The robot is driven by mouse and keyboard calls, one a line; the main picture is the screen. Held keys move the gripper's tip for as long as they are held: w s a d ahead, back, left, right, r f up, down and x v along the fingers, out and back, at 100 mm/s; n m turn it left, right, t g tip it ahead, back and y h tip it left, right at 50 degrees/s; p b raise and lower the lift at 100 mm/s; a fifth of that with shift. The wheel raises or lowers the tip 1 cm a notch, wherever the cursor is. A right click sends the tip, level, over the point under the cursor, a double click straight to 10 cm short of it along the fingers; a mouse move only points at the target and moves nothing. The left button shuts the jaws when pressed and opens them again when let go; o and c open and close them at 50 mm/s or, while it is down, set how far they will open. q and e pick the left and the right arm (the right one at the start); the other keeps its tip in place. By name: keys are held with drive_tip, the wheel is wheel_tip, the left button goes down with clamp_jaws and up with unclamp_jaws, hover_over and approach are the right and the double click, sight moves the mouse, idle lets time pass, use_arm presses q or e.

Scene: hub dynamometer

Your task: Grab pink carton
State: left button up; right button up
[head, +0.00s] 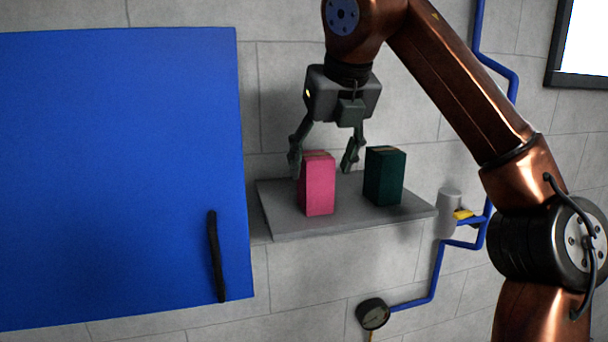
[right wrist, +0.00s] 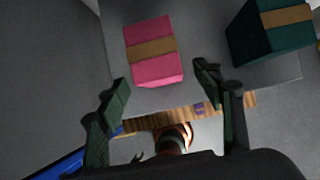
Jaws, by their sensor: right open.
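The pink carton (head: 318,188) stands upright on a grey wall shelf (head: 285,227), left of a dark green carton (head: 384,177). My right gripper (head: 324,168) is open above the shelf, its fingers pointing down. In the head view one finger is by the carton's left side and the other is to its right, near the green carton. In the right wrist view the pink carton (right wrist: 153,52), with a brown tape band, lies ahead of the open fingertips (right wrist: 163,82), with nothing between them gripped. My left gripper is not in view.
A large blue panel (head: 120,170) with a black handle (head: 216,256) is left of the shelf. Blue pipes (head: 436,270), a yellow valve handle (head: 464,214) and a round gauge (head: 373,314) are on the right and below. The green carton (right wrist: 272,32) stands close by.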

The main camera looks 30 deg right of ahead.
sight(315, 186)
drive_tip(key=shift+x, duration=1.15)
drive_tip(key=p+x, duration=0.2)
drive_tip(key=x, duration=0.2)
drive_tip(key=shift+w+d, duration=0.15)
drive_tip(key=shift+w, duration=0.1)
drive_tip(key=shift+w+f, duration=0.25)
drive_tip(key=shift+f, duration=0.25)
drive_tip(key=c, duration=1.3)
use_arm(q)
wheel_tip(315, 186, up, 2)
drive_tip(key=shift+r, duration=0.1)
use_arm(e)
drive_tip(key=shift+c, duration=0.2)
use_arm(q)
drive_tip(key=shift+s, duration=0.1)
use_arm(e)
drive_tip(key=shift+r, duration=0.15)
